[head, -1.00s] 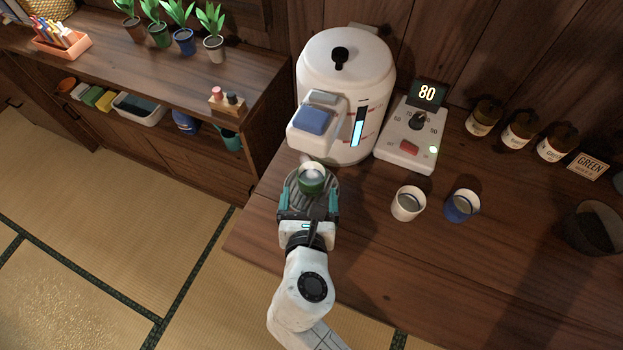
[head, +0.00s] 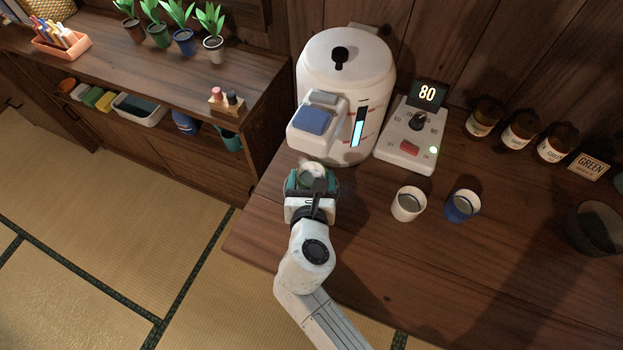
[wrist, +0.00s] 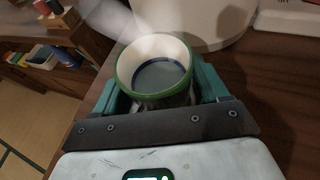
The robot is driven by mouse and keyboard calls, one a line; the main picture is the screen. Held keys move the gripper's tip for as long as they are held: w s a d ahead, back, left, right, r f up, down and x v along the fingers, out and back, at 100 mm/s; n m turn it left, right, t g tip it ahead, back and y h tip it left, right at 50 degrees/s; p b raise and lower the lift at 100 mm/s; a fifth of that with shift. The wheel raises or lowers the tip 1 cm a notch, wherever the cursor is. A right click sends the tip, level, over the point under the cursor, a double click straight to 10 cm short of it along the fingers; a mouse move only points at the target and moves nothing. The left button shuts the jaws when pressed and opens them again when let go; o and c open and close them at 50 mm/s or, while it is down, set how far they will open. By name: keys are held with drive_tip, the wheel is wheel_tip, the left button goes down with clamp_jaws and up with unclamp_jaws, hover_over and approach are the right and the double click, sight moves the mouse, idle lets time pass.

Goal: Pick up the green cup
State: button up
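The green cup (wrist: 152,70) stands upright under the front of the white water dispenser (head: 340,90). It has a green rim, a pale inside and greyish liquid in it. In the head view, the cup (head: 312,173) is partly hidden by my gripper (head: 312,182). My gripper's teal fingers are on either side of the cup, spread wider than it. In the wrist view, my gripper (wrist: 162,92) has one finger left and one right of the cup; its lower body is hidden, so contact is hard to judge.
A white cup (head: 408,205) and a blue cup (head: 461,207) stand to the right on the wooden counter (head: 350,270). A control box (head: 410,140) showing 80 is beside the dispenser. Several jars and a dark container (head: 595,228) are at the right.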

drive_tip(key=c, duration=0.9)
drive_tip(key=shift+c, duration=0.2)
drive_tip(key=shift+r, duration=0.25)
